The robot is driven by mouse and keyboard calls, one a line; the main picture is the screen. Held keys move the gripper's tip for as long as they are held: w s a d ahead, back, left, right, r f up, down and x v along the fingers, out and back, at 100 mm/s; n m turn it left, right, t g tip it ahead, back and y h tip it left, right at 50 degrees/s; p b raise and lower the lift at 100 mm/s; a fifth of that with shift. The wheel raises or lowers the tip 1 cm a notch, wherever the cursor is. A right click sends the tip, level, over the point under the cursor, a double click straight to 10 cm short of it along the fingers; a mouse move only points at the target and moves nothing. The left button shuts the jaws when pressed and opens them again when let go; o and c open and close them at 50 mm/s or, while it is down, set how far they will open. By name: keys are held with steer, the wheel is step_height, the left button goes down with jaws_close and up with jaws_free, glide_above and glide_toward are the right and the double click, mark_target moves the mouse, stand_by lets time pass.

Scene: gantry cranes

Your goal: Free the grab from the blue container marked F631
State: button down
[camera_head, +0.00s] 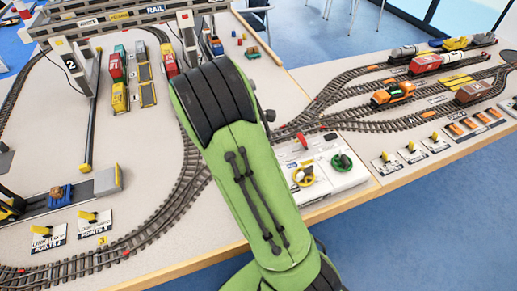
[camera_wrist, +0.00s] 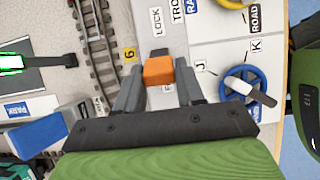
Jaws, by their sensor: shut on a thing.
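In the wrist view my gripper (camera_wrist: 158,70) is shut on an orange lever knob (camera_wrist: 159,72) on a white control panel (camera_wrist: 210,50). A grey finger stands on each side of the knob. A label reading LOCK lies just beyond it. A blue block-shaped thing (camera_wrist: 38,137) shows at the lower left of the wrist view, and I cannot read F631 on it. I cannot pick out the grab for certain in either view. In the head view my green arm hides my gripper and part of the layout.
A blue handwheel (camera_wrist: 255,82) with a white handle, near J and K labels, is right of my gripper. Track (camera_wrist: 97,45) runs on the left. In the head view, a panel with yellow and green handwheels (camera_head: 322,170), gantry (camera_head: 75,65) and wagons (camera_head: 440,62) surround my arm.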

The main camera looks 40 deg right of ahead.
steer(key=c, duration=0.8)
jaws_free()
steer(key=shift+o, duration=0.2)
steer(key=shift+r, duration=0.1)
steer(key=p+v, duration=0.7)
steer(key=v, duration=0.8)
steer(key=shift+a+r, duration=0.2)
steer(key=shift+a, duration=0.05)
steer(key=shift+w, duration=0.1)
